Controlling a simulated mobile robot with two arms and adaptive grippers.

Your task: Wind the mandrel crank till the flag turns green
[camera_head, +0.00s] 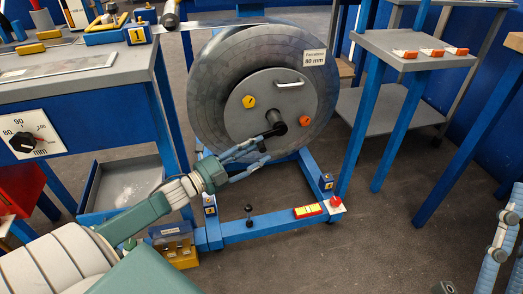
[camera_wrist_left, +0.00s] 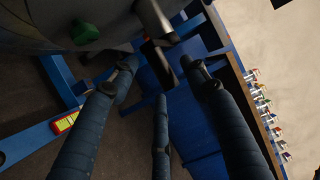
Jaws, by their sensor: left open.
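A big grey drum (camera_head: 220,80) stands upright on a blue stand, with a lighter round face plate (camera_head: 240,125). A dark crank hub and grip (camera_head: 276,122) sticks out near the plate's middle. My left gripper (camera_head: 262,145) is open, its blue fingers just below and left of the crank. In the left wrist view a dark crank part (camera_wrist_left: 155,55) shows just beyond the spread fingers (camera_wrist_left: 160,80); I cannot tell whether they touch it. I cannot make out a flag for certain. Parts of my right gripper (camera_head: 496,245) show at the right edge, cut off.
A red button (camera_head: 336,202) sits on the stand's foot. A workbench (camera_head: 90,85) is at left, a grey shelf (camera_head: 400,42) at right.

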